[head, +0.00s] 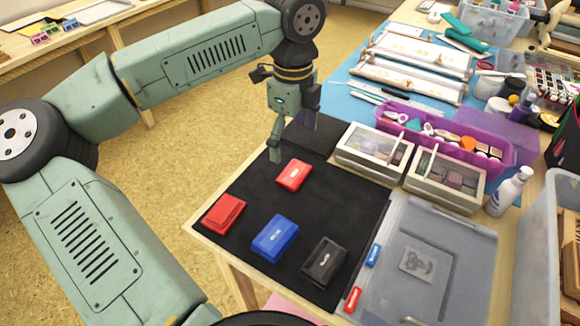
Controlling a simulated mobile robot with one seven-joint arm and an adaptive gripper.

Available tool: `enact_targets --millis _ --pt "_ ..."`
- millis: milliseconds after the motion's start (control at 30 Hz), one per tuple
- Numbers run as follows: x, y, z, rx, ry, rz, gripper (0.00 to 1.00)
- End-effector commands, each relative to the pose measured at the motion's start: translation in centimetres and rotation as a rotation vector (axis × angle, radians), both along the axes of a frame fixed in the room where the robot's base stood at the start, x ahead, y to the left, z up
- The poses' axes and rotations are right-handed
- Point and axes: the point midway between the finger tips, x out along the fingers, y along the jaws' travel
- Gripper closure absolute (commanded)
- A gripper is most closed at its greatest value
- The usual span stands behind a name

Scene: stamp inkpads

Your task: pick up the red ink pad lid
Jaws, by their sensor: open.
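A flat red piece with a pale label (294,175), which looks like the red ink pad lid, lies on the black mat (345,210). A second red piece (224,214), thicker and with no clear label, lies to its lower left and looks like the red ink pad's base. I cannot be sure which is which. My gripper (293,141) is open, pointing down, empty, above the far left part of the mat. It is just beyond the labelled red piece in the picture and apart from it.
A blue ink pad (275,238) and a black ink pad (324,262) stand on the mat nearby. Two clear-topped boxes (374,152) (445,181) border the mat on the right. A grey tray (465,270) holds small red and blue pieces. A white bottle (508,191) stands upright.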

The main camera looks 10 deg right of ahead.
Motion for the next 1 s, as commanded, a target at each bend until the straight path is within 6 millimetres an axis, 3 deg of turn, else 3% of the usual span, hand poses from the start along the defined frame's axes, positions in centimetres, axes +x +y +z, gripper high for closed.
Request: enact_targets --millis 100,367,600,900,1000 --pt "-0.1 0.0 -1.7 -0.004 0.004 -0.002 0.12" --pt "-0.5 -0.2 -3.7 -0.006 0.003 -0.005 0.12" --pt "-1.1 -0.3 -7.2 -0.007 0.003 -0.005 0.12" --pt "-1.0 -0.3 -8.0 -0.006 0.001 -0.004 0.12" --pt "-1.0 -0.3 -8.0 -0.006 0.001 -0.005 0.17"
